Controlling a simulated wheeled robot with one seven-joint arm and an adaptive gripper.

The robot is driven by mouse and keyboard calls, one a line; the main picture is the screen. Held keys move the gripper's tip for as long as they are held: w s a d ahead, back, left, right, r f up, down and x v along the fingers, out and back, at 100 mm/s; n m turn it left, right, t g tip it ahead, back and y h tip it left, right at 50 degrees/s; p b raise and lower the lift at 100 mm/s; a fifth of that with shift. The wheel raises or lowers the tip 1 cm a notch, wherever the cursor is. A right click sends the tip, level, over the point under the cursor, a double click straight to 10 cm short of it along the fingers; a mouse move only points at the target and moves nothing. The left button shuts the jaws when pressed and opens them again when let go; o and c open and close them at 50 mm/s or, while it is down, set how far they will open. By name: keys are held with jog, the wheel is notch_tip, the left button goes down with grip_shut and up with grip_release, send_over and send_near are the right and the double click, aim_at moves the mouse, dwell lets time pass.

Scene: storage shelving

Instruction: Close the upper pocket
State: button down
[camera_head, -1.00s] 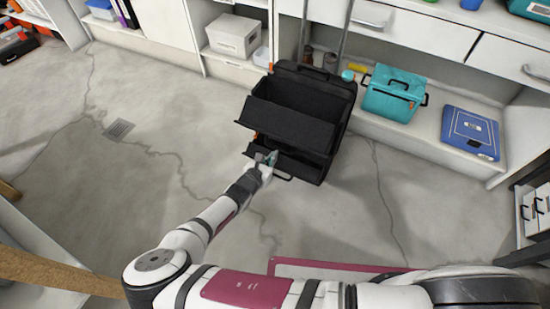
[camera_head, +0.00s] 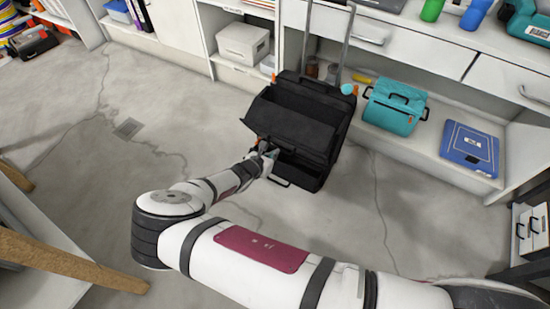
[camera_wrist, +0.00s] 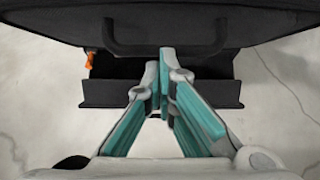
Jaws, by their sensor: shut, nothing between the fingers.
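A black wheeled case (camera_head: 345,125) stands upright on the floor by the shelving. Its upper pocket (camera_head: 288,127) is tilted open outward, with a dark gap behind its front panel. The lower pocket (camera_head: 304,173) below also stands out from the case. My gripper (camera_head: 270,148) is at the front of the case, near the lower edge of the upper pocket. In the wrist view my gripper (camera_wrist: 163,54) is shut and empty, its fingertips overlapping the upper pocket's dark front and handle (camera_wrist: 112,42). I cannot tell whether they touch. The lower pocket (camera_wrist: 108,94) shows behind the fingers.
A teal box (camera_head: 395,106) and a blue case (camera_head: 470,148) lie on the low shelf to the right. A white box (camera_head: 243,42) is on the shelf at left. A wooden beam (camera_head: 70,262) is at lower left. The floor (camera_head: 90,190) left of the case is clear.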

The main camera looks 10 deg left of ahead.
aim_at(281, 134)
jog(key=w+r+g+p, duration=0.1)
jog(key=w+d+r+g+p, duration=0.1)
jog(key=r, duration=0.1)
jog(key=shift+w+y, duration=0.3)
jog(key=shift+w, duration=0.1)
jog(key=shift+w+d+r+g+p, duration=0.3)
jog(key=shift+w+r+g, duration=0.15)
jog(key=shift+w, duration=0.2)
jog(key=shift+w+d+r, duration=0.2)
jog(key=shift+w+r, duration=0.1)
jog(key=shift+w, duration=0.25)
jog(key=shift+w+d+r, duration=0.15)
jog(key=shift+w+r, duration=0.1)
jog(key=shift+w, duration=0.3)
